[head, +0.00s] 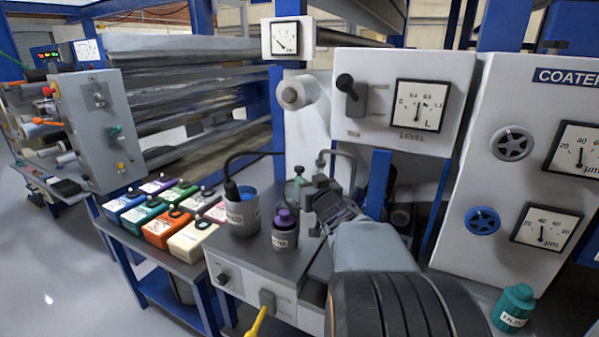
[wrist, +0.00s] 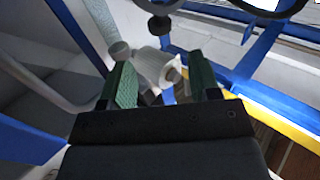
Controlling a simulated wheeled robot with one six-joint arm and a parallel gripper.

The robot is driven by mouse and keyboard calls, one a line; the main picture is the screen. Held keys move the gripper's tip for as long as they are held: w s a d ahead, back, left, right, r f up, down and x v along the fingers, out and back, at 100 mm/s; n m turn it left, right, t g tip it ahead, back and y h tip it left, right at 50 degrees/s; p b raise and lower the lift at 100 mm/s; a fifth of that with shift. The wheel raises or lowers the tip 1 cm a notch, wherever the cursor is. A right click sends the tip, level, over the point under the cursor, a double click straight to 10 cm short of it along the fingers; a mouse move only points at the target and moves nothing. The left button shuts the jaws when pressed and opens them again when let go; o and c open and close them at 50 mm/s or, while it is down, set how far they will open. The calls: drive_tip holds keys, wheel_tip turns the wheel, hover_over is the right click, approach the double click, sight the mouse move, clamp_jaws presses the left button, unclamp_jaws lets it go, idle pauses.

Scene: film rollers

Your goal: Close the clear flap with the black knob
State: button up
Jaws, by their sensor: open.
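I cannot make out the clear flap for certain in either view. A dark round knob (wrist: 159,24) hangs under a pale part at the top of the wrist view, beyond my fingertips; whether it belongs to the flap I cannot tell. My gripper (wrist: 160,72) is open, with its green-padded fingers apart. A pale cylindrical fitting (wrist: 148,64) shows between and beyond the fingers; I cannot tell whether they touch it. In the head view my gripper (head: 312,198) is over the back of the grey bench, right of the purple-capped bottle, and my arm hides what lies behind it.
The grey bench (head: 232,262) holds a pot of blue liquid (head: 242,212) and a purple-capped bottle (head: 285,232). Coloured boxes (head: 193,238) stand to the left. The LEVEL panel (head: 370,100) with a black-knobbed lever (head: 345,82) is above. A blue post (head: 377,185) stands close behind my arm.

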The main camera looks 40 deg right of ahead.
sight(301, 170)
drive_tip(key=x, duration=0.9)
drive_tip(key=shift+w, duration=0.2)
clamp_jaws()
